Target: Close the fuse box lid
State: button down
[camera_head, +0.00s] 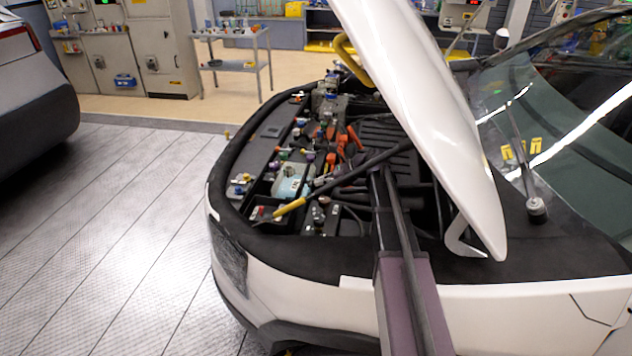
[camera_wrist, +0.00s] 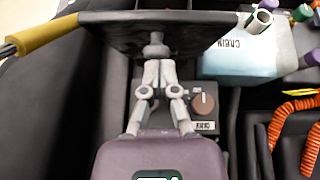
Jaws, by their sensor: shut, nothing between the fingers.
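A dark flat panel, likely the fuse box lid (camera_wrist: 110,32), spans the upper middle of the wrist view. My gripper (camera_wrist: 156,52) is shut and empty, its grey fingertips together at the panel's lower middle edge. They appear to touch it or sit just in front of it; I cannot tell which.
A pale blue tank (camera_wrist: 250,52) stands right of the fingers. Below it is a dark box with a brown knob (camera_wrist: 204,104); orange coiled hoses (camera_wrist: 296,125) lie farther right. A yellow grip (camera_wrist: 42,35) is at left. The raised white hood (camera_head: 430,100) hangs over the bay.

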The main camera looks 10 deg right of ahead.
jog(key=p+v, duration=0.5)
jog(key=v, duration=0.6)
jog(key=shift+d+p, duration=0.3)
jog(key=shift+p, duration=0.05)
jog(key=shift+s+a, duration=0.1)
jog(key=shift+a, duration=0.05)
